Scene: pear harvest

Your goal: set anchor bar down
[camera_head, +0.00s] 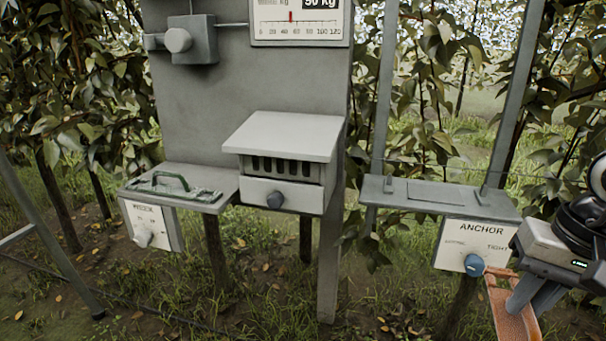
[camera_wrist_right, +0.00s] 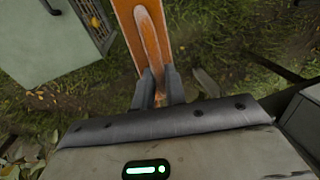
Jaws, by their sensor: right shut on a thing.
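The orange anchor bar (camera_head: 513,318) hangs at the lower right of the head view, low in front of the ANCHOR box (camera_head: 450,252). My right gripper (camera_head: 527,296) is shut on it. In the right wrist view my right gripper (camera_wrist_right: 158,88) pinches the bar (camera_wrist_right: 133,38), which points away from the fingers and runs out of the top of the picture. The bar is apart from this shelf. My left gripper is out of view.
The ANCHOR box has a blue knob (camera_head: 473,264) close to the bar's upper end. A green handled piece (camera_head: 165,184) lies on the left shelf (camera_head: 219,176). A slotted box (camera_head: 281,195) stands between. Posts, wires and vines are behind; grass lies below.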

